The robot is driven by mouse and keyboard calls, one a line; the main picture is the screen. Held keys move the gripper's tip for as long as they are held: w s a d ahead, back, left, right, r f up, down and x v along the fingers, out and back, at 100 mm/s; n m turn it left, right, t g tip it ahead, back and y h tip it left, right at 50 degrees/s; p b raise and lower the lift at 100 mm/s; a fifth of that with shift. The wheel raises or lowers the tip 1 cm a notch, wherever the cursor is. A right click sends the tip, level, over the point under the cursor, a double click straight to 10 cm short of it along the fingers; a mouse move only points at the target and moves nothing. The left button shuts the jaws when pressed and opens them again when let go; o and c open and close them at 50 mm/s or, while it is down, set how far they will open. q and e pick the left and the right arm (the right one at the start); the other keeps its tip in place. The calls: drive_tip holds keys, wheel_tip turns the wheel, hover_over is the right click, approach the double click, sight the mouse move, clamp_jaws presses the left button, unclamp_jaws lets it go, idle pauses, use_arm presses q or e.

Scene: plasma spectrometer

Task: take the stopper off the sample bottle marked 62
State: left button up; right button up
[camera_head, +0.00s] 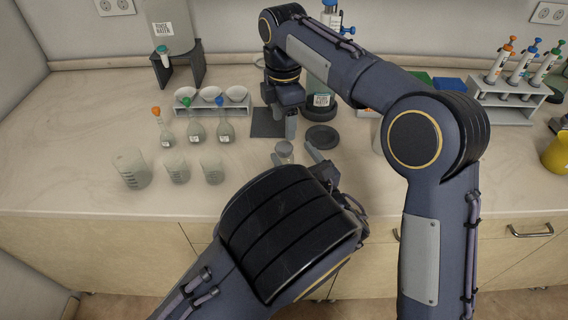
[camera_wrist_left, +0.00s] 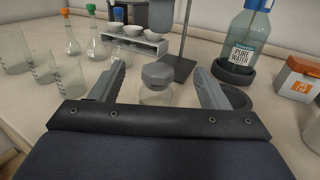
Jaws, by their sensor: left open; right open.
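A small clear sample bottle (camera_head: 284,158) with a grey stopper (camera_head: 285,146) stands upright near the front of the bench. In the left wrist view the faceted stopper (camera_wrist_left: 157,74) sits on the bottle (camera_wrist_left: 156,95); no number is readable. My left gripper (camera_head: 296,157) is open, its fingers spread on either side of the bottle and apart from it. It also shows in the left wrist view (camera_wrist_left: 160,80). My right gripper (camera_head: 290,122) is open and points down just behind the bottle, beside a dark square pad (camera_head: 268,122). Its fingertips are partly hidden.
Stoppered flasks (camera_head: 195,132) and beakers (camera_head: 177,172) stand to the left, before a rack of white bowls (camera_head: 210,106). A pure water bottle (camera_wrist_left: 248,38) stands behind. A dark round holder (camera_head: 322,136) is right of the bottle. A pipette rack (camera_head: 505,100) stands far right.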

use_arm(q)
wheel_tip(320, 180, down, 7)
drive_tip(key=shift+f, duration=0.1)
drive_tip(key=x, duration=0.7)
drive_tip(key=shift+w+a+r, duration=0.2)
drive_tip(key=shift+w+r, duration=0.05)
drive_tip(key=shift+r, duration=0.05)
